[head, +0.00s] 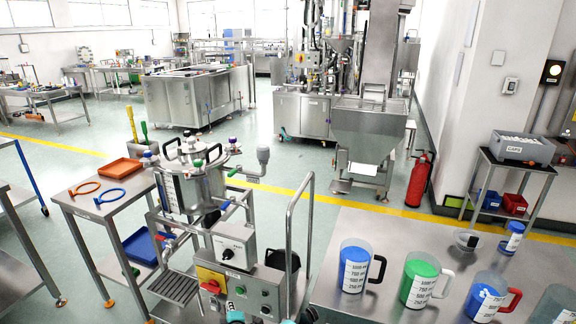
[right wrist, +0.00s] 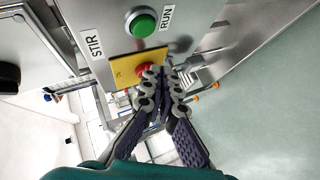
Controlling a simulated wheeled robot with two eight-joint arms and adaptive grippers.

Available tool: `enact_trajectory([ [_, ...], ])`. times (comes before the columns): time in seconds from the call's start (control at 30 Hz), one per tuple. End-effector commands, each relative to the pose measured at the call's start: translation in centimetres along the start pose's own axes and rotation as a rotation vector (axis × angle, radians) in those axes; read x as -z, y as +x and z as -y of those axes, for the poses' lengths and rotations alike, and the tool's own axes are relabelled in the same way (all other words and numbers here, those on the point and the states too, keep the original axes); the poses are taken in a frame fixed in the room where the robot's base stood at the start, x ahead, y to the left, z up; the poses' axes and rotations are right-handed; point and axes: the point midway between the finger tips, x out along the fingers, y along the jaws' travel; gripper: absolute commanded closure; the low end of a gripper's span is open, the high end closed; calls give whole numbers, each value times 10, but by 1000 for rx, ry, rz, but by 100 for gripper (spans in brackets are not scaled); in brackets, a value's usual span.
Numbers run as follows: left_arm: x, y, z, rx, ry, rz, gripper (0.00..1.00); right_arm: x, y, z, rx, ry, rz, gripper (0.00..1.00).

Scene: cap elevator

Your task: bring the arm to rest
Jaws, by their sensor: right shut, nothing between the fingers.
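My right gripper (right wrist: 164,82) shows in the right wrist view with its fingers together and nothing between them. Its tips overlap the red knob on a yellow plate (right wrist: 128,68) in that picture; I cannot tell whether they touch it. A green button (right wrist: 143,22) between the labels STIR and RUN is above them. In the head view the control box (head: 243,292) of the steel vessel cart is at bottom centre, with the yellow plate (head: 209,277) on its left. Small teal parts show at the bottom edge there. My left gripper is not in view.
A steel table (head: 400,235) at the right holds a blue jug (head: 354,270), a green jug (head: 419,282) and other containers. The vessel (head: 190,180) and a tall handrail (head: 290,235) rise around the box. A side table (head: 110,190) stands at the left.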

Motion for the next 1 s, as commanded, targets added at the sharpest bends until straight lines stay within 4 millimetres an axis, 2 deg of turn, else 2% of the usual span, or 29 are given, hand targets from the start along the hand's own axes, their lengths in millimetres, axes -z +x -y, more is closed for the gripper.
enact_trajectory([
  [0.43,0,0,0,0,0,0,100,0,0,0,0,1,0,100],
  [0.53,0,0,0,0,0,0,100,-3,-3,-10,3,16,8,100],
  [0.67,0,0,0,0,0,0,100,-18,-17,-49,17,88,48,100],
  [0.77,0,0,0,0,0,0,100,-37,-41,-93,33,184,97,100],
  [0.9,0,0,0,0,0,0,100,-69,-88,-150,56,333,169,100],
  [1.0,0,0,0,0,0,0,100,-92,-128,-182,68,441,220,100],
])
